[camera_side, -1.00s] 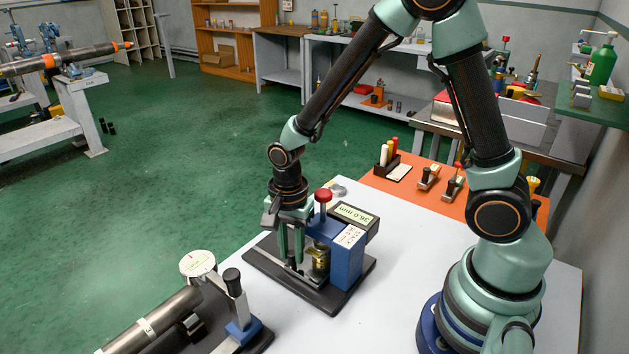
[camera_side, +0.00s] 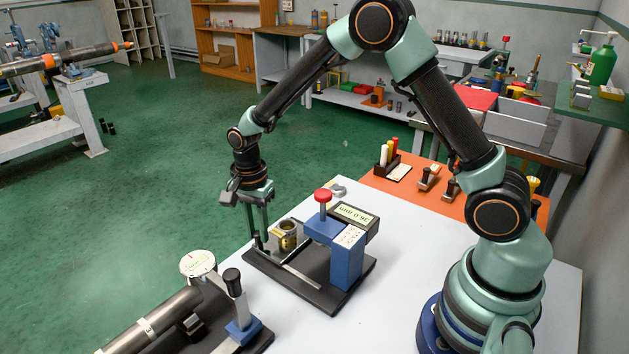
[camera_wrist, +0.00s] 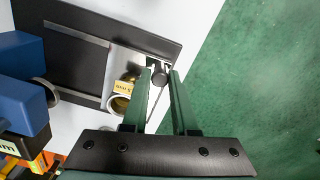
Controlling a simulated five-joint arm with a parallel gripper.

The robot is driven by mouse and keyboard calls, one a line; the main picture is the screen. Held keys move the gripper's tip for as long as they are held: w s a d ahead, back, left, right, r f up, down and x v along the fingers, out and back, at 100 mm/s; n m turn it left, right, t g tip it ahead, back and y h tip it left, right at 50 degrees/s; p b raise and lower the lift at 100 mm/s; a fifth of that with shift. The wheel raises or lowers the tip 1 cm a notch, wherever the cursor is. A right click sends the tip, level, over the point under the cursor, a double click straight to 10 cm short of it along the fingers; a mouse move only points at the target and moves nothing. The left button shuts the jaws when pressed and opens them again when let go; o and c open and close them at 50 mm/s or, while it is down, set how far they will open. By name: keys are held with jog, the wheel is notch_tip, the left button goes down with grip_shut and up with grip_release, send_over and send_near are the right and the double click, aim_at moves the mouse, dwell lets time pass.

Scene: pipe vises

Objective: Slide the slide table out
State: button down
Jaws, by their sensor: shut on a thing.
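The slide table (camera_wrist: 118,65) is a light metal plate on rails (camera_side: 301,277) over a dark base, with a small black knob (camera_wrist: 159,78) at its outer end. A brass ring part (camera_side: 288,236) with a tag rides on it and shows in the wrist view (camera_wrist: 121,104). My gripper (camera_side: 258,225) points down and is shut on the knob; its two fingers (camera_wrist: 162,72) straddle it in the wrist view. The plate stands out at the left end of the base, clear of the blue gauge stand (camera_side: 347,260). The fingers partly hide the plate.
The gauge stand carries a red knob (camera_side: 323,195) and a display (camera_side: 354,214) reading 36.0 mm. A pipe (camera_side: 160,318) with a dial (camera_side: 198,263) lies in front at left. An orange mat (camera_side: 410,190) with tools lies behind. Bare white bench lies right of the base.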

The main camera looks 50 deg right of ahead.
jog(key=shift+w+r, duration=0.1)
jog(key=shift+w, duration=0.25)
jog(key=c, duration=1)
grip_release()
jog(key=shift+s, duration=0.1)
notch_tip(320, 180, up, 12)
jog(key=shift+r, duration=0.1)
jog(key=s+d+r+n+t, duration=0.1)
jog(key=s+r+n, duration=0.1)
jog(key=s+n, duration=0.2)
jog(key=s+d+r+n+t, duration=0.2)
jog(key=s+r+n, duration=0.1)
jog(key=s+n, duration=0.2)
jog(key=s+d+r+n+t, duration=0.2)
jog(key=s+r+n, duration=0.1)
jog(key=s+n, duration=0.1)
jog(key=shift+s+d+r+n, duration=0.15)
jog(key=shift+s, duration=0.3)
jog(key=shift+s+d+r+n, duration=0.1)
jog(key=shift+s+n, duration=0.05)
jog(key=shift+s, duration=0.25)
jog(key=shift+s+d+f+n+t, duration=0.1)
jog(key=shift+s+f+n+t, duration=0.1)
jog(key=shift+s+n, duration=0.15)
jog(key=shift+s+d+f+n+t, duration=0.1)
jog(key=shift+s+n+t, duration=0.15)
jog(key=shift+n, duration=0.1)
